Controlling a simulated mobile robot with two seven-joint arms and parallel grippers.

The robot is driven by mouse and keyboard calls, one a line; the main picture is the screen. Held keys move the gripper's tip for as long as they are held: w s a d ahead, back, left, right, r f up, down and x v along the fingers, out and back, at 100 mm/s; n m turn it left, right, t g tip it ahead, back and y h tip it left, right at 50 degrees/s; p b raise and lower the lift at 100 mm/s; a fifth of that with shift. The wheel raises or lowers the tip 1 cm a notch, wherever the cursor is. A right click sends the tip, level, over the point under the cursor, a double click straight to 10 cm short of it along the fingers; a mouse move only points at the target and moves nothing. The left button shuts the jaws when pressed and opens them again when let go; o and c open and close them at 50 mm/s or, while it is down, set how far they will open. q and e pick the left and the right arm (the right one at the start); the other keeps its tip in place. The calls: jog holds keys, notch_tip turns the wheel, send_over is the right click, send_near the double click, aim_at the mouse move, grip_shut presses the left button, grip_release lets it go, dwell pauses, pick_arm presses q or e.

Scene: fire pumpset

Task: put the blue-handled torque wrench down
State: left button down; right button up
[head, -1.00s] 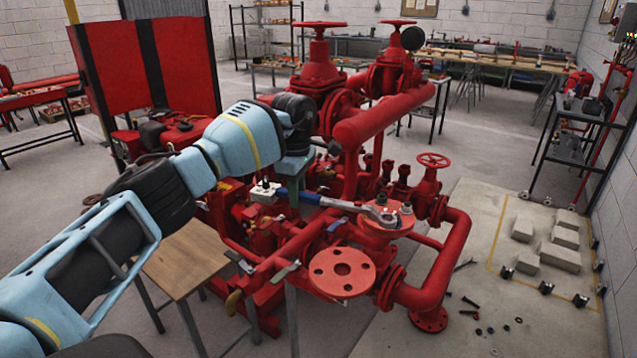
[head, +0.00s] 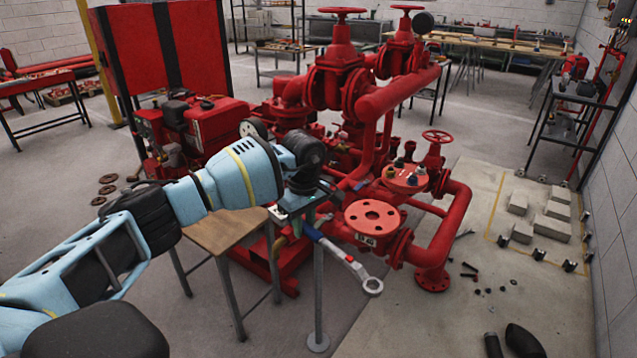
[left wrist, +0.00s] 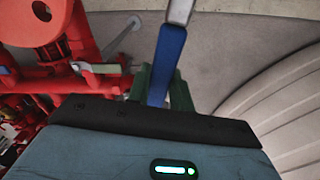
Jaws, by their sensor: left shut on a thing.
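The torque wrench has a blue handle (head: 313,234) and a silver shaft with a ring end (head: 372,286). It hangs in the air, slanting down to the right, in front of the red pipework. My left gripper (head: 303,222) is shut on the blue handle. In the left wrist view, the green fingers (left wrist: 160,85) sit around the blue handle (left wrist: 169,58), and the silver shaft leaves the top edge. The ring end is outside that view. My right gripper is not in view.
A small wooden-topped table (head: 225,232) stands below my left arm, its visible top bare. Red flanges (head: 371,217) and the pump frame are close to the right of the gripper. A thin post with a round base (head: 318,343) stands below the wrench. Bolts lie on the floor at right.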

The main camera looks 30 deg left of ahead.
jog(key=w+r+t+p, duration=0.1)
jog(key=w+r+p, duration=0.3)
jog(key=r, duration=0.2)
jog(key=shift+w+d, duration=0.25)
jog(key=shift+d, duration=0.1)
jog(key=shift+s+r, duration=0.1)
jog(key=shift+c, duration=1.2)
pick_arm(q)
jog(key=s+d+f+m, duration=0.4)
jog(key=s+d+m, duration=0.3)
jog(key=s, duration=0.5)
jog(key=s+d+f+m, duration=0.4)
jog(key=s+d+m, duration=0.4)
jog(key=s, duration=0.4)
jog(key=shift+s+d, duration=0.15)
jog(key=shift+s, duration=0.15)
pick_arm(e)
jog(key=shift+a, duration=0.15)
